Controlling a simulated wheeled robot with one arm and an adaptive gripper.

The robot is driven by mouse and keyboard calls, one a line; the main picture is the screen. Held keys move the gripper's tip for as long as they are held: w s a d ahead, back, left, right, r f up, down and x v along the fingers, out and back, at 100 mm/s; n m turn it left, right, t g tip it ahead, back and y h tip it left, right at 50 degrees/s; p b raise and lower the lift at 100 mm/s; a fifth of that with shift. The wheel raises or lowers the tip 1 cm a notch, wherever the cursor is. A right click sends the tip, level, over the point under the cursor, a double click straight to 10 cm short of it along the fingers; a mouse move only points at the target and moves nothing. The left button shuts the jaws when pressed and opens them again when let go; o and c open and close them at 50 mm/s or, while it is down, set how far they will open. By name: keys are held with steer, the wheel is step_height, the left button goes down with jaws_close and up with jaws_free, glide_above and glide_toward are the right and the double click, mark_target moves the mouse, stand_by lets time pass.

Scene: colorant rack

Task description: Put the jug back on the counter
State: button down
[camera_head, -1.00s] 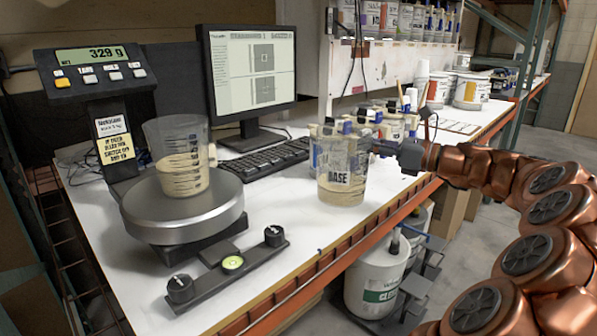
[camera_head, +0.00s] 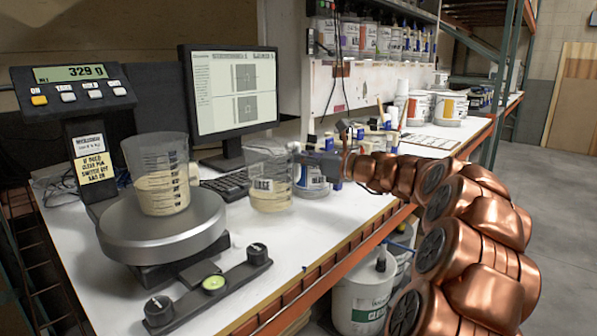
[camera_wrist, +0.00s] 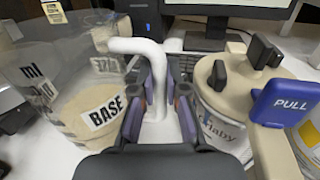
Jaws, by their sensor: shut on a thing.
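The jug (camera_head: 270,188) is clear, with a BASE label and beige liquid in its lower part. It is upright over the white counter (camera_head: 300,235), in front of the keyboard's right end. I cannot tell whether its bottom touches the counter. In the wrist view the jug (camera_wrist: 62,100) fills the left side. My gripper (camera_wrist: 158,105) is shut on its white handle (camera_wrist: 150,48), with one finger on each side. In the head view my gripper (camera_head: 303,160) reaches in from the right, and the jug hides part of it.
A scale (camera_head: 160,235) reading 329 g holds a clear beaker (camera_head: 158,180) with beige liquid, left of the jug. A monitor (camera_head: 230,95) and keyboard (camera_head: 228,186) stand behind.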

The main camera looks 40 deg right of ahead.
mark_target(298, 177)
steer(key=shift+w+a+f+b, duration=0.1)
steer(key=shift+f+b, duration=0.45)
steer(key=shift+f, duration=1.15)
steer(key=c, duration=1.2)
jaws_free()
steer(key=shift+f, duration=0.15)
steer(key=shift+s, duration=0.2)
steer(key=p+v, duration=0.1)
steer(key=v, duration=1)
steer(key=shift+s+d+p, duration=0.25)
steer(key=shift+d+p, duration=0.05)
